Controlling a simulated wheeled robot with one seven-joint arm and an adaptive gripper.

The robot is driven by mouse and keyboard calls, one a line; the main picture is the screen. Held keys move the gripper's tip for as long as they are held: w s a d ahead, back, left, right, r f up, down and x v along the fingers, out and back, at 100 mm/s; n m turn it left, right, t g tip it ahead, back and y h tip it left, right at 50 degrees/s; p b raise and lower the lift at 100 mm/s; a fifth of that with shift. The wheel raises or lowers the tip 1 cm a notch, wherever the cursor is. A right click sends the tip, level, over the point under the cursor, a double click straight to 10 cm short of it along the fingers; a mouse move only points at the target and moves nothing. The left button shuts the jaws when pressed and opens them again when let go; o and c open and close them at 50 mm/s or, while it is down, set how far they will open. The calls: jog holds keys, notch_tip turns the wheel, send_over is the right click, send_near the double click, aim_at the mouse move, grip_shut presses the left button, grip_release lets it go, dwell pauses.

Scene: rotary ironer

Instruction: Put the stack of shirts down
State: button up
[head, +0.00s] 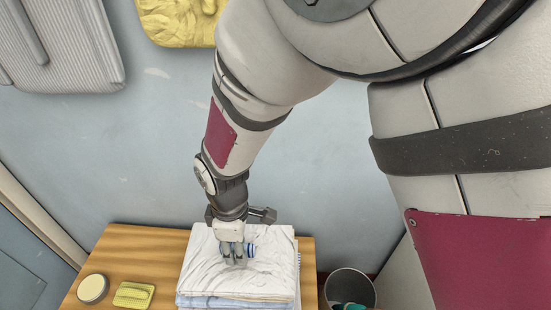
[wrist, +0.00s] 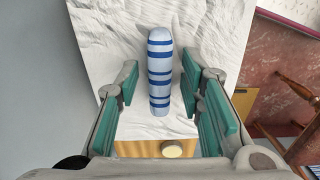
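The stack of folded shirts (head: 205,265), white on top with pale blue layers below, is over the wooden table (head: 145,245) in the head view. It seems to rest there, but its underside is hidden. Its white top (wrist: 105,50) fills much of the wrist view. A blue-and-white striped roll (wrist: 159,85) lies on or just above this top; I cannot tell if it is fixed to it. My gripper (head: 236,256) is low over the stack. In the wrist view its green-padded fingers (wrist: 158,95) stand open on either side of the roll, with gaps on both sides.
A round tin (head: 92,288) and a yellow brush-like block (head: 133,294) are on the table, left of the stack. A grey bin (head: 350,286) stands right of the table. A wooden chair-like frame (wrist: 300,90) shows at right in the wrist view.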

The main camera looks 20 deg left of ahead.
notch_tip(320, 180, up, 12)
jog(key=p, duration=0.3)
jog(key=w+d+r+m, duration=0.35)
jog(key=d+r, duration=0.35)
jog(key=d, duration=0.3)
jog(key=s+d+r+m, duration=0.2)
jog(key=d+r+m, duration=0.4)
jog(key=d, duration=0.7)
jog(key=s+d+r+m+t, duration=0.1)
jog(key=s+d+r+m, duration=0.1)
jog(key=s+d+m, duration=0.9)
jog(key=s+d, duration=0.4)
jog(key=shift+s, duration=0.2)
